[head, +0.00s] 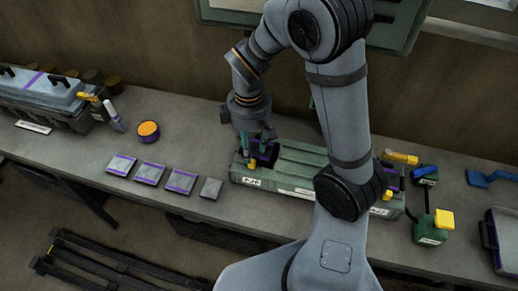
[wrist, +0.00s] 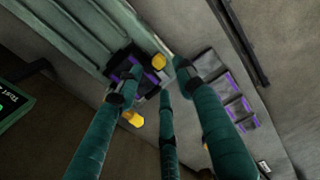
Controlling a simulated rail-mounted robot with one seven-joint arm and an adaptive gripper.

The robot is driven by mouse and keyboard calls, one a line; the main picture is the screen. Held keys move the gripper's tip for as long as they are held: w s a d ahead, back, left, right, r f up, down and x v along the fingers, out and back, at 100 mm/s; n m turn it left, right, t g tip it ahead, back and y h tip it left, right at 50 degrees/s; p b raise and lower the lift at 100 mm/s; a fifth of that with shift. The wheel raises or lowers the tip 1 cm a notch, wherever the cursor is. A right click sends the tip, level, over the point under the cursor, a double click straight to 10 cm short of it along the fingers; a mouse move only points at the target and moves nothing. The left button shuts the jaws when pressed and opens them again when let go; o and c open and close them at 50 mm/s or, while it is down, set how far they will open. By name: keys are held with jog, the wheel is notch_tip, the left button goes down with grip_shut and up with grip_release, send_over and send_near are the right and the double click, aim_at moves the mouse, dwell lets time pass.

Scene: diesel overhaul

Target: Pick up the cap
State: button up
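My gripper (head: 256,148) has slim teal fingers and points down over the left end of a long green ribbed housing (head: 302,154). In the wrist view the fingertips (wrist: 160,82) are spread apart around a dark, purple-edged opening (wrist: 122,62), with nothing visibly clamped. A round yellow piece (wrist: 159,61) sits at the housing's edge, close to the fingertips. A second yellow piece (wrist: 132,118) shows beside the left finger. A small yellow piece (head: 252,162) is also below my gripper in the head view. I cannot tell which piece is the cap. The fingers partly hide the opening.
An orange-topped round container (head: 148,129) stands on the bench to the left. Several grey plates (head: 150,173), some purple-striped, lie along the front. A grey lidded case (head: 48,90) is at far left. Green and yellow parts (head: 433,225) stand at right. Bench between container and housing is clear.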

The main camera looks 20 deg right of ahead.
aim_at(252, 161)
jog(key=shift+w+f+p, duration=0.1)
jog(key=shift+f+p, duration=0.4)
jog(key=shift+f, duration=2.6)
jog(key=shift+c, duration=0.7)
jog(key=c, duration=0.7)
grip_shut()
